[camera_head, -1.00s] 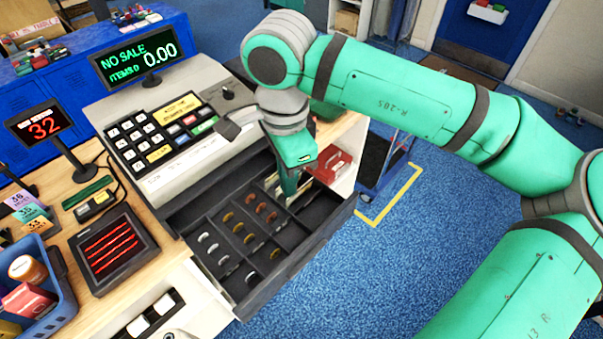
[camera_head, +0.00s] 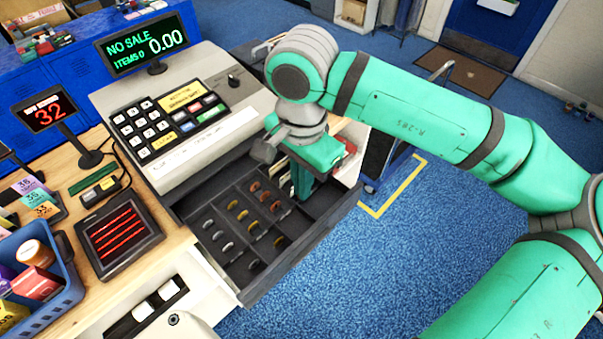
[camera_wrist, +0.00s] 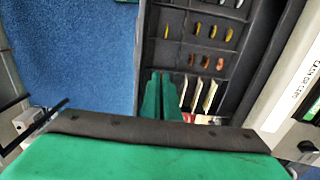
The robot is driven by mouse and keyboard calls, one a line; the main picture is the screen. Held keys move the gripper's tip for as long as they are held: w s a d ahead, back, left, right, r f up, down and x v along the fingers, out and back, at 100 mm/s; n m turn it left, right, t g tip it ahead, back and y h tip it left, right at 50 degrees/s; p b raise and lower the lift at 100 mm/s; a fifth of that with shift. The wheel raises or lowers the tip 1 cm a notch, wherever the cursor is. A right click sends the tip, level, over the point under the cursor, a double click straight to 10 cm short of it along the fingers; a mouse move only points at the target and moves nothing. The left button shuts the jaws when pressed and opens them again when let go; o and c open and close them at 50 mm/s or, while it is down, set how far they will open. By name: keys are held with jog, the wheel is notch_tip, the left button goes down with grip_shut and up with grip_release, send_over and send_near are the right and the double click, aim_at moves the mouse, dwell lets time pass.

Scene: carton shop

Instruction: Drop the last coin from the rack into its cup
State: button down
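The open cash drawer (camera_head: 250,285) is divided into dark compartments. Several coins stand on edge in it in short rows: silver coins (camera_head: 218,236), yellow coins (camera_head: 242,214) and copper coins (camera_head: 265,195). My gripper (camera_head: 302,196) points down into the drawer's right part, beside the copper coins. In the wrist view my gripper's green fingers (camera_wrist: 160,78) are close together, left of pale upright slips (camera_wrist: 197,95) and below the copper coins (camera_wrist: 205,61). Whether a coin is between the fingers cannot be seen. No separate rack or cup can be told apart from the compartments.
The register (camera_head: 185,105) stands behind the drawer, its display (camera_head: 148,44) reading NO SALE 0.00. A blue basket (camera_head: 62,300) and a dark pad with red lines (camera_head: 120,232) are on the counter at left. Blue floor (camera_head: 400,270) lies open to the right.

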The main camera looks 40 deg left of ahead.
jog(key=shift+f, duration=0.3)
jog(key=c, duration=2.5)
grip_release()
jog(key=o, duration=0.6)
jog(key=shift+c, duration=0.2)
jog(key=shift+r, duration=0.1)
notch_tip(320, 180, up, 11)
jog(key=shift+f, duration=0.2)
